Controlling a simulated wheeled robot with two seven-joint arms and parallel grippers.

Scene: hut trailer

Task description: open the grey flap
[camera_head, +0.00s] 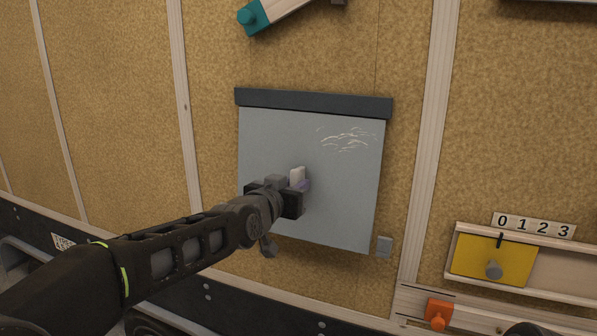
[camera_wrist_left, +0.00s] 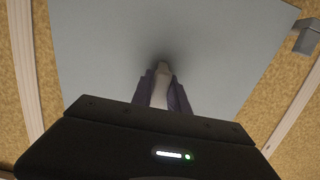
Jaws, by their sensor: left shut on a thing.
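The grey flap (camera_head: 345,195) hangs on the wall below a dark strip along its top edge, with white scratch-like marks at its upper right. It looks closed or nearly closed against the wall. My left gripper (camera_head: 299,184) is at the lower middle of the flap. In the left wrist view the flap (camera_wrist_left: 220,60) fills most of the picture, and the left gripper's fingers (camera_wrist_left: 163,88) are shut on a small pale part at its surface, probably its knob.
A small grey block (camera_head: 384,246) sits on the wall at the flap's lower right corner. A yellow sliding panel (camera_head: 492,262) with a knob and an orange knob (camera_head: 438,313) are at right. A teal-ended wooden bar (camera_head: 253,17) is above.

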